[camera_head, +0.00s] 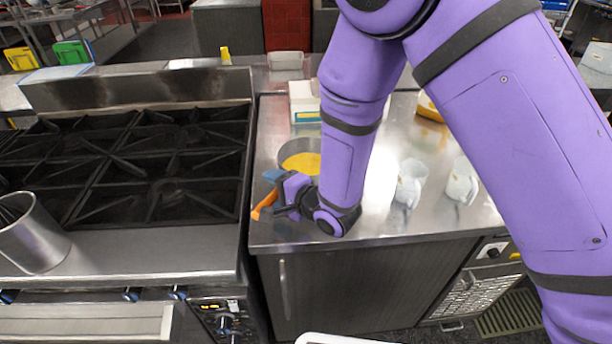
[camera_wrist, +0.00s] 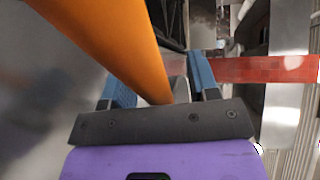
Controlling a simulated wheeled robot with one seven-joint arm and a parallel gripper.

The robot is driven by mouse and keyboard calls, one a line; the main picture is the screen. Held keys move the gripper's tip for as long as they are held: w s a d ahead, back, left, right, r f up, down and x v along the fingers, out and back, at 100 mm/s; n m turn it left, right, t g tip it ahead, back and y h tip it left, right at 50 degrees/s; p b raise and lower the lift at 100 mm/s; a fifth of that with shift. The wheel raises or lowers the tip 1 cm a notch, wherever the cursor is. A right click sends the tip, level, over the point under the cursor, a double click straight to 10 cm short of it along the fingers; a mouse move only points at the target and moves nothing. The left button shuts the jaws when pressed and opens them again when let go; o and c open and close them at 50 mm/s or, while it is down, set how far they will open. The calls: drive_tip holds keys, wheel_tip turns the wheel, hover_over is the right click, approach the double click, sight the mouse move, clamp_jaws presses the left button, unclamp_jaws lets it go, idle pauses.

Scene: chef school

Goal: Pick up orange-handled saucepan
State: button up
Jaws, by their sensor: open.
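The orange-handled saucepan (camera_head: 301,146) stands on the steel counter right of the stove. Its metal rim and yellow inside show, and its right side is partly hidden behind my arm. Its orange handle (camera_head: 264,205) points toward the counter's front left. My gripper (camera_head: 275,188) is at the handle, with its blue fingertips beside it. In the wrist view the handle (camera_wrist: 115,45) runs large and close, down toward the space between the two blue fingers of my gripper (camera_wrist: 160,88). The fingers are apart. I cannot tell whether either finger touches the handle.
A black gas stove (camera_head: 150,165) lies left, with a metal pot (camera_head: 33,238) at its front left. Two clear jugs (camera_head: 408,185) (camera_head: 460,184) stand on the counter right of my arm. A white box (camera_head: 303,100) stands behind the saucepan.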

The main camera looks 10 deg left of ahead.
clamp_jaws()
drive_tip(key=shift+r, duration=0.1)
idle(0.4)
